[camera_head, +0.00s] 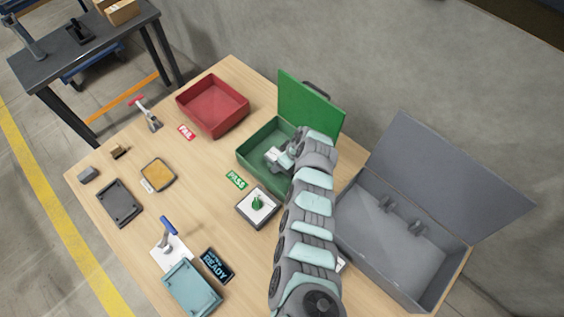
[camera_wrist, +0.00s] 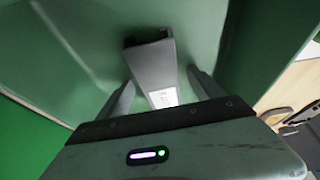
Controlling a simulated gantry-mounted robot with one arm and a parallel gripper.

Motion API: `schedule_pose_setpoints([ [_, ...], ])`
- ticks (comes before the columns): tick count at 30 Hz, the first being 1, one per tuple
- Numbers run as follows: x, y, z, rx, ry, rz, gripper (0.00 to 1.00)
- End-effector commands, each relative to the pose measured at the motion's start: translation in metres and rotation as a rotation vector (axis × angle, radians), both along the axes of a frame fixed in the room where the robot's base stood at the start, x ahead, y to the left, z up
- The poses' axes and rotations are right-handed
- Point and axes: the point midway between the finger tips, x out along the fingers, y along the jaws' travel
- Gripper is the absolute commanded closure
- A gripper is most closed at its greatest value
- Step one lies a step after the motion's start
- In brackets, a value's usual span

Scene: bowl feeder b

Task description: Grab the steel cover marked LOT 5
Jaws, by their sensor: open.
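The steel cover (camera_wrist: 152,62) shows in the wrist view as a grey channel-shaped piece inside the green box. It carries a white label (camera_wrist: 163,97) with small print; a 5 seems legible, the rest is too small to read. My gripper (camera_wrist: 160,78) is open, with one finger on each side of the cover's near end. Whether the fingers touch it I cannot tell. In the head view my gripper (camera_head: 278,161) is down inside the open green box (camera_head: 255,150), and the cover cannot be made out there.
The green lid (camera_head: 310,106) stands raised behind the box. A red bin (camera_head: 212,105) is to its left, and a large grey open case (camera_head: 400,238) to its right. A white pad with a green-topped part (camera_head: 258,204) lies in front. The table's middle is mostly clear.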

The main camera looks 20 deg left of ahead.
Motion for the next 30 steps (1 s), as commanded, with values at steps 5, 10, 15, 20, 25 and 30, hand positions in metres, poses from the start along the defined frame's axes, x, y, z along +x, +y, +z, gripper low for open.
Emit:
schedule_pose_setpoints([
  [5,0.0002,0.0002,0.0000,0.000,0.000,0.000,0.24],
  [10,0.0002,0.0001,0.0001,0.000,0.000,0.000,0.33],
  [15,0.0001,0.0001,0.0000,0.000,0.000,0.000,0.47],
  [20,0.0002,0.0001,0.0002,0.000,0.000,0.000,0.60],
  [25,0.0003,0.0000,0.0002,0.000,-0.001,0.000,0.74],
  [30,0.0003,0.0001,0.0003,0.000,-0.001,0.001,0.88],
])
